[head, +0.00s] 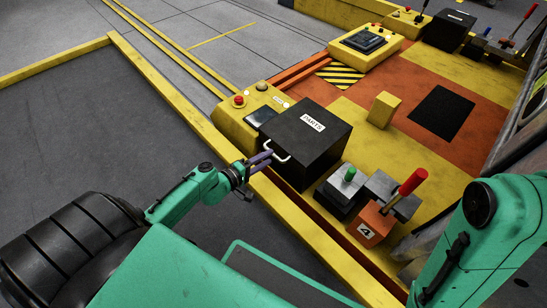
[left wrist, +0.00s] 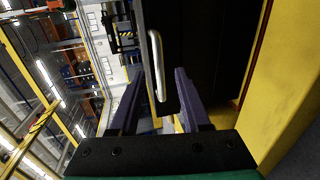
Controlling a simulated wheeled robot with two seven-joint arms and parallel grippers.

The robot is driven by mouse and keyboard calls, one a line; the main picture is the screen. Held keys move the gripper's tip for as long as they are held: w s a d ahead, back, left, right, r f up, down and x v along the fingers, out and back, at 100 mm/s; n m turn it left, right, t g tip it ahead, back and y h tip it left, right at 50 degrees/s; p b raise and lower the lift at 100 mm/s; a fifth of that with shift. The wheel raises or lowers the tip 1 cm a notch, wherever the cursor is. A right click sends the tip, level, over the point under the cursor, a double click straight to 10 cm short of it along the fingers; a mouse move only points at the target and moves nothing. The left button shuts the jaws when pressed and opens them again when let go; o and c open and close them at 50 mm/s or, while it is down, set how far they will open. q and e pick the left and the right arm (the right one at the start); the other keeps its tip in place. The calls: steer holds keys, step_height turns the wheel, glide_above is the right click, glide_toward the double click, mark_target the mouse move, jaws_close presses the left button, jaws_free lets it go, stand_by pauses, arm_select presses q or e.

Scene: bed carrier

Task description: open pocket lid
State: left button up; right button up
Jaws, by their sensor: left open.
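A black box (head: 304,150) with a white PARTS label on top stands on the yellow carrier. A white bar handle (head: 284,156) is on its front; it also shows in the left wrist view (left wrist: 156,60). My left gripper (head: 266,158) is at the box front by this handle. Its two purple fingers are apart in the left wrist view (left wrist: 158,95), and the handle's lower end lies between them in the picture. I cannot tell whether a finger touches the handle. My right arm shows at the lower right, but its gripper is out of view.
A yellow control box (head: 247,116) with a red button stands left of the black box. A grey block with a green knob (head: 347,185) and an orange block with a red lever (head: 372,222) stand to its right. A yellow rail (head: 285,235) runs along the near carrier edge.

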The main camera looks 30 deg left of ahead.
arm_select(q)
steer(key=x, duration=0.4)
steer(key=shift+b, duration=0.4)
jaws_close()
stand_by(1.0)
